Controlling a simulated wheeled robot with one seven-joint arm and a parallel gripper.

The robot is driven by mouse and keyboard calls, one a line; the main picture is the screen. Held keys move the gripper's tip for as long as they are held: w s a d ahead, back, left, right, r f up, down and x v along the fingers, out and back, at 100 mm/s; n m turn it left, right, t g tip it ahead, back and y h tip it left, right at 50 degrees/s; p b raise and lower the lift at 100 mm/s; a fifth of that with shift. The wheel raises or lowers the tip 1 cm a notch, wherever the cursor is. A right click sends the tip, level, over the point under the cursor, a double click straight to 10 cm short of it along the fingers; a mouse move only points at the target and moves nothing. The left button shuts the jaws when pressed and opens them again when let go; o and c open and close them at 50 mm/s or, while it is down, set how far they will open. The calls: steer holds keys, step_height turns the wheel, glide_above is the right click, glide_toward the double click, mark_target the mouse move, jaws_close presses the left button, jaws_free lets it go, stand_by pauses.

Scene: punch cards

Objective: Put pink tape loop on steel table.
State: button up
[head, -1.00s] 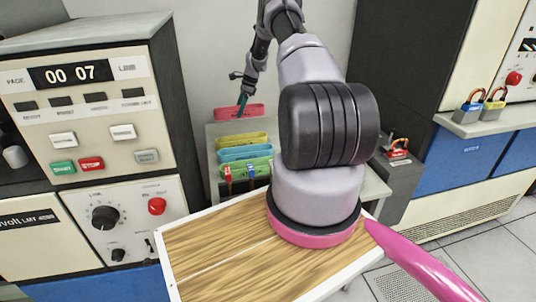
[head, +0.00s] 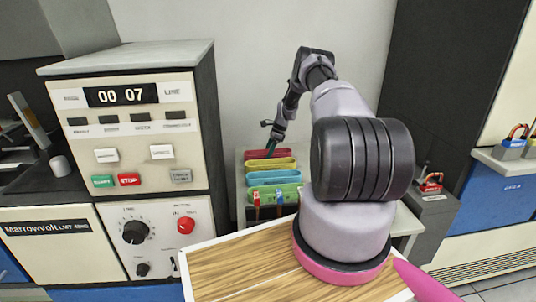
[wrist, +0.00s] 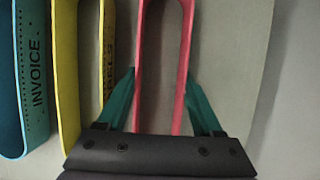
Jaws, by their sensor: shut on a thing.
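The pink tape loop (head: 264,154) is behind the yellow loop in the head view. My gripper (head: 270,149) is shut on it, with teal fingers at its two sides. In the wrist view, the long pink loop (wrist: 183,82) runs between the fingers of my gripper (wrist: 160,82). The grey steel table (head: 408,222) is beyond the wooden board, mostly hidden by my arm and the loops. Its surface shows beside the pink loop in the wrist view (wrist: 228,60). I cannot tell whether the loop touches it.
A yellow loop (head: 270,164), a blue loop (head: 273,178) and a green loop (head: 284,189) stand in a row on the table. A control cabinet (head: 130,125) is close on the left. Bare surface lies right of the pink loop.

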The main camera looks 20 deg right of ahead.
steer(key=shift+f, duration=0.1)
steer(key=o, duration=1.3)
